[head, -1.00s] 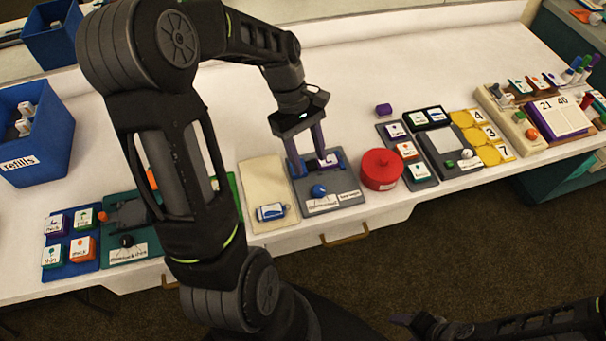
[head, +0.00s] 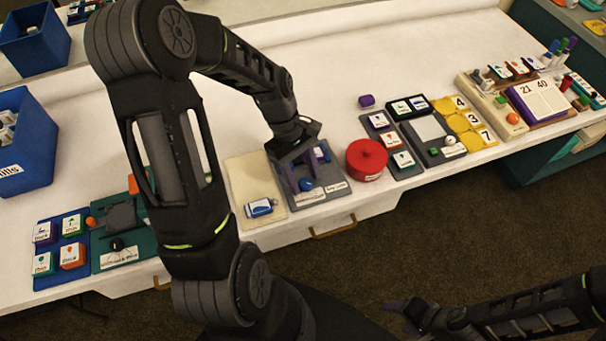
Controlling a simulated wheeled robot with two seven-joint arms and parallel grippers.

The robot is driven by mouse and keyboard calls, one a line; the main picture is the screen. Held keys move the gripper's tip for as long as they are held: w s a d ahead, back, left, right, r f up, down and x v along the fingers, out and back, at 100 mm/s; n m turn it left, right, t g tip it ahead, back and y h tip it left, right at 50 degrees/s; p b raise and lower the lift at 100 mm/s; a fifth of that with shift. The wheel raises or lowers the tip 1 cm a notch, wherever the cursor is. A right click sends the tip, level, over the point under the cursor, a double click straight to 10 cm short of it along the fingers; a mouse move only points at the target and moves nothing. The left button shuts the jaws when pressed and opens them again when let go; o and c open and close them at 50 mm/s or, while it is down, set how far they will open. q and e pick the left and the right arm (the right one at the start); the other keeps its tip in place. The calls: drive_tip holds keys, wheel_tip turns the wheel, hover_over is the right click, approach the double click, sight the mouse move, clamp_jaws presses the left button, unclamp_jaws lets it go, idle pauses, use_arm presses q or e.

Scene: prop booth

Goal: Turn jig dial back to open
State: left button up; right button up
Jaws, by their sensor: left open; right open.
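The jig is a grey board (head: 331,176) with a blue round dial (head: 306,185) near its front and blue blocks (head: 322,154) at its back. White labels lie along its front edge. My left gripper (head: 303,181) reaches down over the jig, its purple fingers open and pointing down. The dial shows between and just in front of the fingertips; I cannot tell whether they touch it. The gripper hides part of the board's back left. My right gripper (head: 396,308) is open, low at the right, in front of the table and away from the jig.
A cream board (head: 244,177) with a blue-and-white item (head: 261,207) lies left of the jig. A red round lidded container (head: 366,158) stands close on the right. Card boards and yellow number tiles (head: 466,122) continue rightward. The white table behind the jig is clear.

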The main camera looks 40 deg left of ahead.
use_arm(q)
clamp_jaws()
idle(0.5)
